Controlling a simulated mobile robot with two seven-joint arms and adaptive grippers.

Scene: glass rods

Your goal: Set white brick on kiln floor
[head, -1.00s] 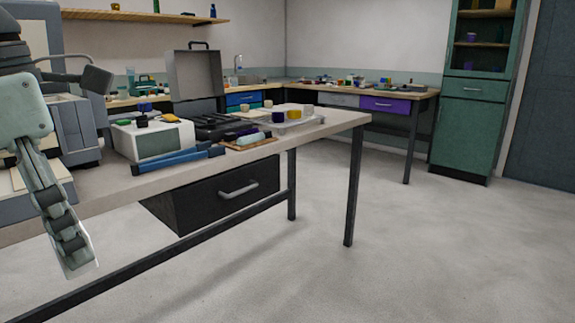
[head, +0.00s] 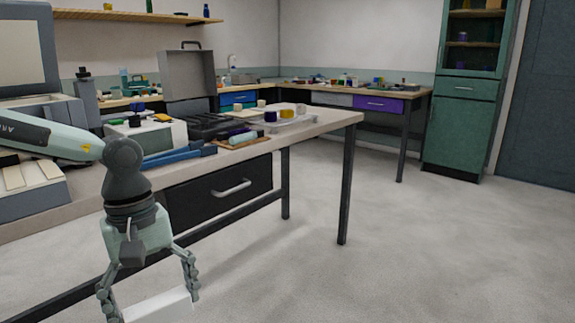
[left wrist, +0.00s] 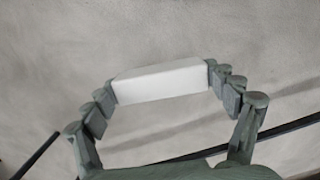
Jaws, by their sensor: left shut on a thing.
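A white brick (head: 162,308) is held between the fingers of my left gripper (head: 150,298). It hangs in front of the bench, over the open floor, at the bottom of the head view. In the left wrist view the brick (left wrist: 162,82) spans crosswise between the two fingertips, with one finger at each end. A grey boxy unit with a raised lid (head: 22,45) stands on the bench at the far left. It looks like the kiln, but my left arm covers part of it and I cannot see its inner floor. My right gripper is not in view.
The bench top (head: 340,117) carries a white-and-green box (head: 150,138), blue bars (head: 180,155), an open grey case (head: 188,75) and a clear tray (head: 290,122) with small blocks. A black drawer (head: 220,190) hangs below. The floor to the right is clear.

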